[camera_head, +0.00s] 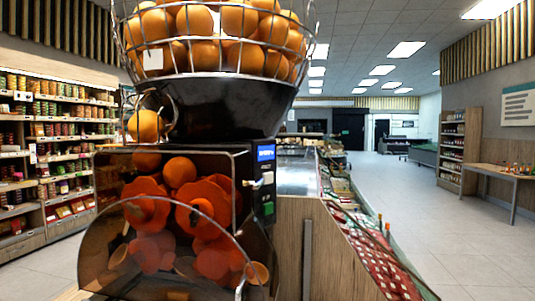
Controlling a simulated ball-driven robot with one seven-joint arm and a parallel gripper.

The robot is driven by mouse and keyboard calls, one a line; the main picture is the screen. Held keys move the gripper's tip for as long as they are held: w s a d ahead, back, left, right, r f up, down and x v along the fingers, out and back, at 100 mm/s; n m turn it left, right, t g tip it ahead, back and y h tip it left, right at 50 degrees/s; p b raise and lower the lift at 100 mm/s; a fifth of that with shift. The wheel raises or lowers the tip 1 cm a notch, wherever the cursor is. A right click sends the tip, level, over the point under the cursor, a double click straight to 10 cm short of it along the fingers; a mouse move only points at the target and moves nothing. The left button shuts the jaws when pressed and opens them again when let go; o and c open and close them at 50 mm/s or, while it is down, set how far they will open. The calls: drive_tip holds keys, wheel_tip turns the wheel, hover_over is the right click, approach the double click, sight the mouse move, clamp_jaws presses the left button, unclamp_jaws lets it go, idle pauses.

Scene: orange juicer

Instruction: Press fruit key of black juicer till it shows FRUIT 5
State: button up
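The black juicer (215,108) stands upright close in front of me, left of centre. Its small blue display (266,152) is lit on the right side of the housing, but its text is too small to read. Below the display is a dark control panel (267,194) with a pale key (268,178) and a greenish key (268,208). I cannot tell which is the fruit key. A clear front cover (110,235) shows red-orange pressing drums behind it. My gripper is not in view.
A wire basket of oranges (225,55) tops the juicer. A wooden counter (275,225) stands right behind it, beside a long produce stand (345,215). Stocked shelves (65,130) line the left. Open tiled floor (450,235) lies right, with a table (490,170) beyond.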

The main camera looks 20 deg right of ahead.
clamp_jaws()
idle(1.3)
